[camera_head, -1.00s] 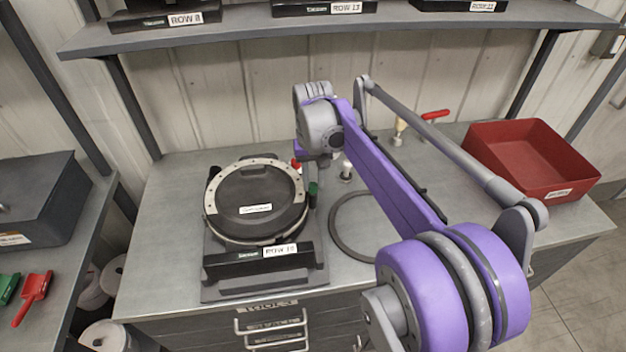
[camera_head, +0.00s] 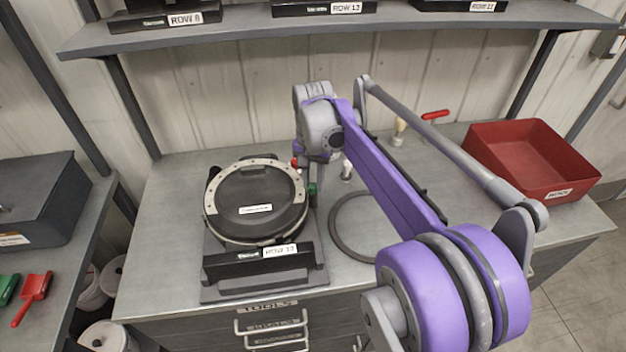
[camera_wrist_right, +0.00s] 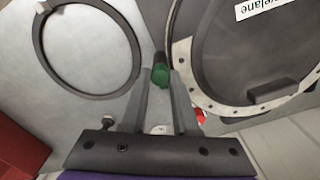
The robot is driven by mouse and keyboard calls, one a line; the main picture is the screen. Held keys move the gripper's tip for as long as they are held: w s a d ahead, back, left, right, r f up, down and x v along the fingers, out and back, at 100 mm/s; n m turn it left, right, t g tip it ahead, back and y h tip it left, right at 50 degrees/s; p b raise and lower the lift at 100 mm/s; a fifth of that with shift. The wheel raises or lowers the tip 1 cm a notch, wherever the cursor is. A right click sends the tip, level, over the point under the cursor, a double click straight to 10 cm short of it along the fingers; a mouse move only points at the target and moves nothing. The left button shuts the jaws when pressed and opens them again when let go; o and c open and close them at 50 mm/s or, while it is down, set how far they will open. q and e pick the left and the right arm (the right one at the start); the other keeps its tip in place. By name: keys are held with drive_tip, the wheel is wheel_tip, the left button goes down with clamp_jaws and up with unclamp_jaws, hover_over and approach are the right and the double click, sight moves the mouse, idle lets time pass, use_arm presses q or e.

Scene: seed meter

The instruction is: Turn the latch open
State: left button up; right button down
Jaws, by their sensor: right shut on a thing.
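The seed meter (camera_head: 232,214) is a round black-lidded unit with a pale, holed rim on a dark stand on the bench. At its right edge is a green latch knob (camera_head: 312,189), with a small red part (camera_head: 295,163) just behind it. In the right wrist view the green knob (camera_wrist_right: 160,73) lies at the tips of my right gripper (camera_wrist_right: 161,82), between its two fingers. The gripper is shut on this knob. In the head view my own arm hides much of the gripper. My left gripper is not in view.
A dark ring (camera_head: 364,226) lies flat on the bench right of the meter. A small upright fitting (camera_head: 346,171) stands behind the ring. A red bin (camera_head: 530,160) is at the right. A shelf (camera_head: 400,18) with labelled black units runs across the back.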

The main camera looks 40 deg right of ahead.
sight(313, 185)
drive_tip(key=c, duration=0.7)
unclamp_jaws()
drive_tip(key=shift+r, duration=0.1)
wheel_tip(313, 185, up, 11)
drive_tip(key=shift+f+p, duration=0.15)
drive_tip(key=shift+p, duration=0.2)
